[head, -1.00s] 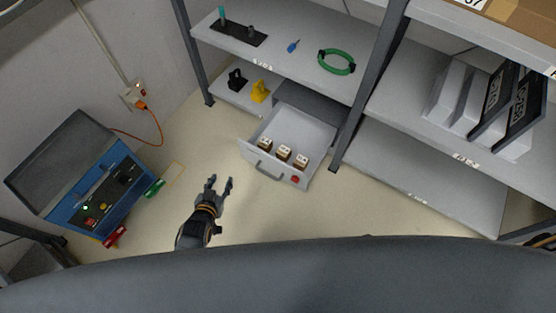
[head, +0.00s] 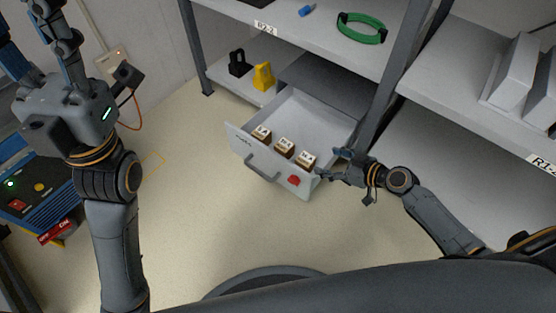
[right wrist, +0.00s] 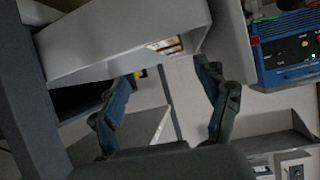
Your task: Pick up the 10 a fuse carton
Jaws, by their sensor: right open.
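Three small brown cartons with white tops sit in a row just behind the front of an open grey drawer (head: 330,118): a left one (head: 261,136), a middle one (head: 284,148) and a right one (head: 306,161). Their labels are too small to read, so I cannot tell which is the 10 A one. My right gripper (head: 331,164) is open and empty, just right of the right carton near the drawer's side. In the right wrist view its fingers (right wrist: 168,72) stand apart below the drawer wall (right wrist: 125,45). My left gripper (head: 25,25) is raised at the upper left, its fingers apart and partly cut off.
The drawer front has a handle (head: 262,168) and a red knob (head: 294,180). Black (head: 238,63) and yellow (head: 263,76) padlock-shaped items stand on the lower shelf. A green ring (head: 361,28) lies above. A shelf post (head: 405,60) rises right of the drawer. Floor in front is clear.

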